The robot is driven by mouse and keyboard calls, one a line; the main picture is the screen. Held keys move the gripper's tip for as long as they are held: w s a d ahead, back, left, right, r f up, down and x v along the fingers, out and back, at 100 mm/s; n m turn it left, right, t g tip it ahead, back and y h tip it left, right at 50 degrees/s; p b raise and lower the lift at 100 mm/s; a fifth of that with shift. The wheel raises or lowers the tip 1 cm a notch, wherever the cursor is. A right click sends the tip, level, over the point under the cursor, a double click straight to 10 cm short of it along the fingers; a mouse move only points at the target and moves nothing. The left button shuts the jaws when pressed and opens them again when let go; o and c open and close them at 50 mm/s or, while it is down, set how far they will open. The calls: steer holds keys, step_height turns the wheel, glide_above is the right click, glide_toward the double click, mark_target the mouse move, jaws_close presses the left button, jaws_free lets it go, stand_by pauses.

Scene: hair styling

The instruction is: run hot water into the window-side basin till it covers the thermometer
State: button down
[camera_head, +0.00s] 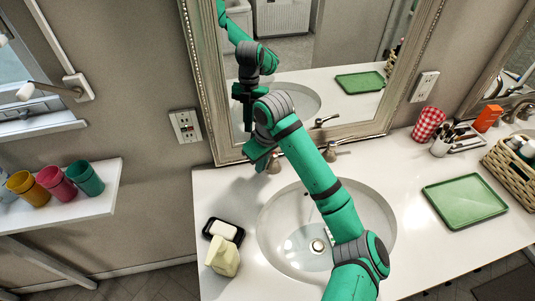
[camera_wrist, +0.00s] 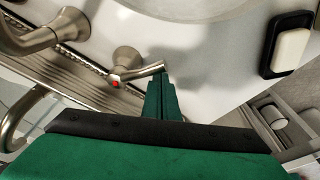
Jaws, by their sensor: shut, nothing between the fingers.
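The window-side basin (camera_head: 375,215) is the oval white sink under my arm, with a drain (camera_head: 317,245) at its bottom. A paler, shiny round patch surrounds the drain; I cannot tell whether it is water. I cannot make out the thermometer; my arm hides part of the bowl. My gripper (camera_head: 262,158) is behind the basin, by the taps. In the wrist view its fingers (camera_wrist: 160,92) are shut and empty, tips close against the lever end of the red-dotted hot handle (camera_wrist: 126,62). I cannot tell whether they touch. The spout (camera_wrist: 35,38) is to the left.
A green tray (camera_head: 466,201) lies to the right. The framed mirror (camera_head: 203,60) rises close behind my gripper. A shelf with colored cups (camera_head: 86,178) is at left.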

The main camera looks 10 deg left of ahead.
steer(key=shift+a, duration=0.35)
step_height(320, 180, up, 7)
stand_by(0.4)
steer(key=shift+w, duration=0.15)
